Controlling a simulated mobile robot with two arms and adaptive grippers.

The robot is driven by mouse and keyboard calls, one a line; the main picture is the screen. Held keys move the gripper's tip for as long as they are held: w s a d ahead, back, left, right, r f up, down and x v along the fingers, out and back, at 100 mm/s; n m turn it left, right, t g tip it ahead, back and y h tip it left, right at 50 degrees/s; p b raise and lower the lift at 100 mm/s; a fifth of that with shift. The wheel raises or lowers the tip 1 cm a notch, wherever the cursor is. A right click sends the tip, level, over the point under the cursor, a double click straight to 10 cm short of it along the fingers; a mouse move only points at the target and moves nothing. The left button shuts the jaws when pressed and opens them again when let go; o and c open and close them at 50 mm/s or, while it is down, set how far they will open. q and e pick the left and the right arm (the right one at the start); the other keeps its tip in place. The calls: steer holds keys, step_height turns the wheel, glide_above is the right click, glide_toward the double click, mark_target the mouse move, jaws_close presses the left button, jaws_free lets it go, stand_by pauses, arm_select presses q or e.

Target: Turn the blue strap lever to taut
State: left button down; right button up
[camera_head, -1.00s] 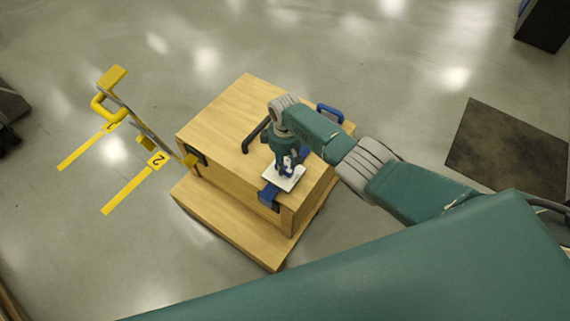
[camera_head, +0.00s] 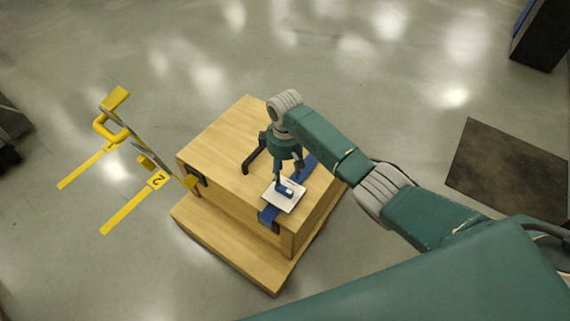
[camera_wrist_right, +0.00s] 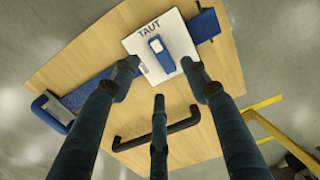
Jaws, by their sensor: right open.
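The blue strap lever (camera_head: 288,189) sits on a white plate (camera_head: 271,200) on top of a wooden crate (camera_head: 222,130). In the right wrist view the lever (camera_wrist_right: 162,56) lies across the plate (camera_wrist_right: 185,46), its light-marked end towards the printed word TAUT. Another marking near the left fingertip is partly hidden. My right gripper (camera_head: 287,172) is over the plate, pointing down. In the wrist view its fingers (camera_wrist_right: 164,78) are spread, with the lever showing between and beyond the tips, not clasped. My left gripper is not in view.
A blue strap (camera_wrist_right: 92,90) runs over the crate under the plate. A black handle (camera_head: 254,154) stands on the crate top, close to my right gripper. A yellow-handled cart (camera_head: 112,118) and yellow floor stripes (camera_head: 130,208) are at left. A dark mat (camera_head: 510,165) lies at right.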

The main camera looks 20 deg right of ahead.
steer(key=shift+r, duration=2.05)
